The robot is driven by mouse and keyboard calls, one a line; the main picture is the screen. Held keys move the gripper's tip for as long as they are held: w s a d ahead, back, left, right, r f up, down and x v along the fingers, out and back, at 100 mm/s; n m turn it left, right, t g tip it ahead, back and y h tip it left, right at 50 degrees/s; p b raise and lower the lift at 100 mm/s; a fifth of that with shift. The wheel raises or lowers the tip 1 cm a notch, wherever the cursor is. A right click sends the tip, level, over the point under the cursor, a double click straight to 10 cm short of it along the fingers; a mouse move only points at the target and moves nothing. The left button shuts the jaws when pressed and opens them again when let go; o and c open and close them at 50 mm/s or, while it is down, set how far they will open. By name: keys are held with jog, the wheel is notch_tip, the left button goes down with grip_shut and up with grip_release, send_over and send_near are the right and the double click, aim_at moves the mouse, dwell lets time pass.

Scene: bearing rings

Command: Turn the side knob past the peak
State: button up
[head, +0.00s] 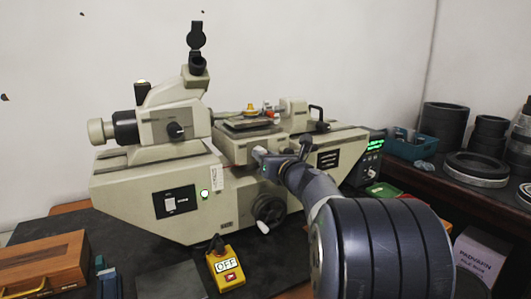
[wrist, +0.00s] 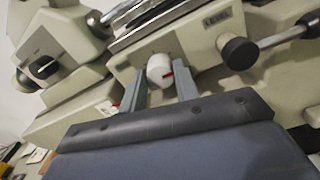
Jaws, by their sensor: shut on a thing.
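The side knob (wrist: 158,66) is a small white cylinder with a red mark, on the front of the beige measuring machine (head: 150,175). In the wrist view, the two grey fingers of my gripper (wrist: 160,82) stand one on each side of the knob, shut on it. In the head view, my gripper (head: 272,160) is at the machine's front below the stage, and the knob cannot be made out clearly there. A readout with green digits (head: 376,144) stands at the machine's right end, too small to read.
A handwheel (head: 268,208) is below my gripper. A yellow OFF box (head: 225,268) and a wooden case (head: 45,262) stand in front. Dark bearing rings (head: 443,125) are stacked at right.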

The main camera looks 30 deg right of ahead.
jog(key=shift+m, duration=0.6)
jog(key=o, duration=1)
jog(key=shift+c, duration=0.2)
jog(key=s, duration=1)
jog(key=shift+s+d, duration=0.35)
jog(key=shift+s, duration=0.05)
jog(key=shift+f, duration=0.1)
jog(key=w, duration=1)
jog(key=shift+w+a, duration=0.35)
jog(key=shift+w, duration=0.05)
